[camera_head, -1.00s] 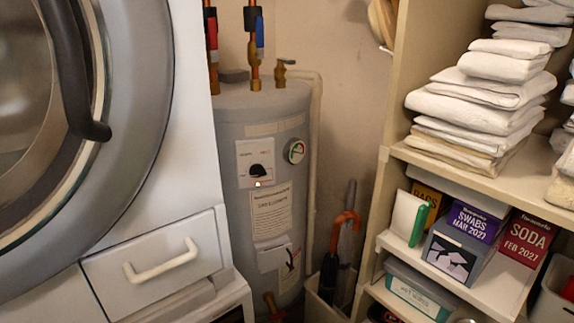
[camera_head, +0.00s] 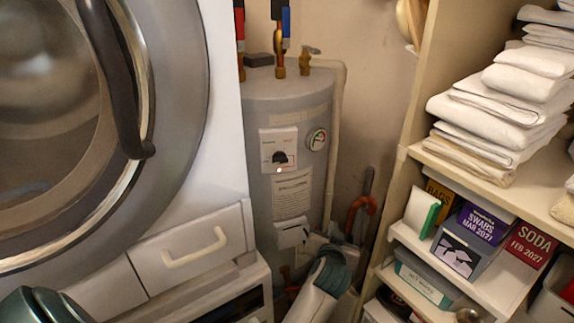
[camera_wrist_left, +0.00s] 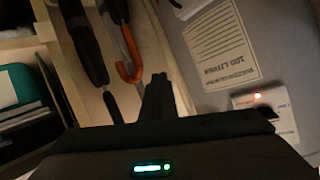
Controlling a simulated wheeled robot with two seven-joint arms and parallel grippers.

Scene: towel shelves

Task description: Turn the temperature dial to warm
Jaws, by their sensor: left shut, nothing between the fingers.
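The temperature dial (camera_head: 280,157) is a small black knob on a white panel (camera_head: 270,137) on the front of the grey water heater (camera_head: 318,105). A small pale light glows just under the dial. The dial's exact setting is too small to read. In the left wrist view, my left gripper (camera_wrist_left: 157,80) is shut and empty. Its dark fingertips are apart from the heater, whose printed label (camera_wrist_left: 222,48) shows upside down. Part of the white panel (camera_wrist_left: 283,118) with its glowing light shows at the right there, partly hidden by the gripper body. My right gripper is not in view.
A large round-door washer (camera_head: 185,60) stands left of the heater, with a drawer handle (camera_head: 195,250). Shelves with folded towels (camera_head: 500,110) and boxes (camera_head: 465,238) stand at the right. An orange-handled umbrella (camera_head: 360,210) stands between heater and shelves. A round gauge (camera_head: 317,139) sits beside the panel.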

